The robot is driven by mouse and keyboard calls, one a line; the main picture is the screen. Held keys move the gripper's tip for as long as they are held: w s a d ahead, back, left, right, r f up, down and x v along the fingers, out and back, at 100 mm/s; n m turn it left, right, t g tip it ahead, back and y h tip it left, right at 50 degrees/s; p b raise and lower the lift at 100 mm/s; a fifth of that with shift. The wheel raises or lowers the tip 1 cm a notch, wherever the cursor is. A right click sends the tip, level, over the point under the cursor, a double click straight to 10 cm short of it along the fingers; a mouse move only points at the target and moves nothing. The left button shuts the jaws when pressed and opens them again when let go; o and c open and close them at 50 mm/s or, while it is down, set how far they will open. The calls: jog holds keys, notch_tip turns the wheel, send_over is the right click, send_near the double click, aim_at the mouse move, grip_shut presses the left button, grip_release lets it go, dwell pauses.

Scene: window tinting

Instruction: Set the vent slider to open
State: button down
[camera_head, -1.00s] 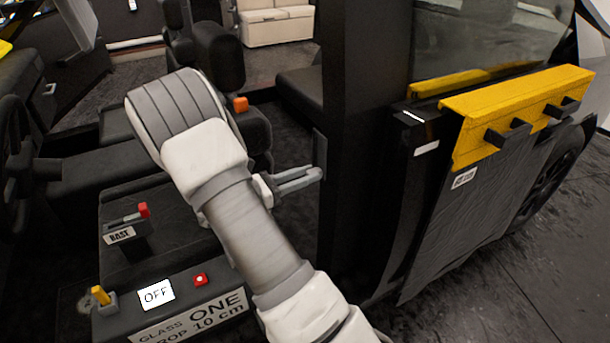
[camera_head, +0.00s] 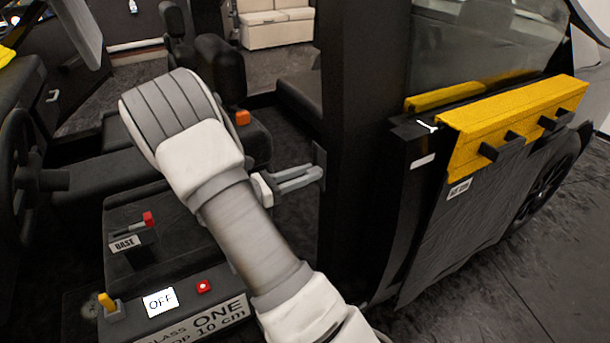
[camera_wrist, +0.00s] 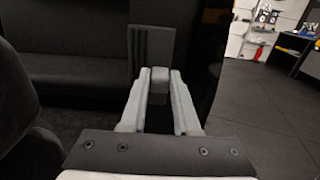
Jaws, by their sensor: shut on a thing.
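The vent is a dark upright plate with slats (camera_wrist: 152,45) in the wrist view. In the head view its plate (camera_head: 319,153) sits on the side of the dark pillar. A small grey slider knob (camera_wrist: 160,75) stands out in front of the plate's lower part in the wrist view. My gripper (camera_wrist: 160,90) has a finger on each side of this knob and is shut on it. In the head view my gripper (camera_head: 312,178) reaches right with its tips at the plate. The knob is hidden there, and no open or closed marking is readable.
A control box (camera_head: 170,295) with an OFF sign, a red button and a yellow lever is at lower left. A red-tipped lever (camera_head: 135,225) marked BASE stands behind it. Black seats (camera_head: 225,85) are behind my arm. A yellow padded bar (camera_head: 515,120) lies over the door.

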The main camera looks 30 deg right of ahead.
notch_tip(320, 180, up, 4)
jog(key=p, duration=0.2)
jog(key=shift+r+p, duration=0.1)
jog(key=shift+p, duration=0.2)
jog(key=c, duration=0.6)
grip_release()
jog(key=shift+c, duration=0.2)
jog(key=w+a+p, duration=0.1)
jog(key=a+p, duration=0.1)
jog(key=a, duration=1.5)
jog(key=shift+a, duration=0.25)
jog(key=shift+d, duration=0.1)
